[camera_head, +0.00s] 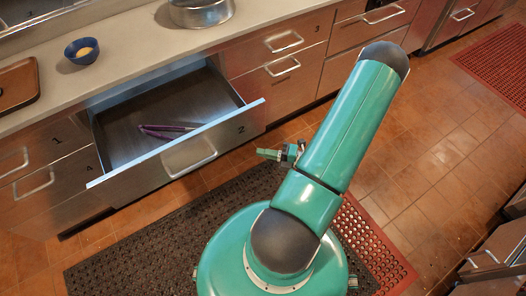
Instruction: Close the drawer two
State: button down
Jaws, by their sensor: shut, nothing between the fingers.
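Drawer two (225,137), a metal drawer marked "2", is pulled out from the counter. Its front panel carries a wide handle (189,156), and its inside floor shows. A purple-handled utensil (160,131) lies inside the drawer. My gripper (265,154) shows small, partly behind my green arm. It is just to the right of the drawer front and apart from it in the picture. It is shut with nothing seen in it; its far parts are hidden by the arm.
The counter (130,75) above holds a blue bowl (82,51), a metal pot (200,11) and a brown tray (18,84). Drawers one (50,140) and three (285,40) look closed.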

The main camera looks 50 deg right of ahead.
aim_at(227, 138)
jog(key=shift+w+a, duration=0.35)
jog(key=shift+w, duration=1.35)
jog(key=shift+w+a, duration=0.4)
jog(key=shift+w, duration=1.35)
jog(key=shift+w+a, duration=0.35)
jog(key=shift+w, duration=1.35)
jog(key=shift+w, duration=0.1)
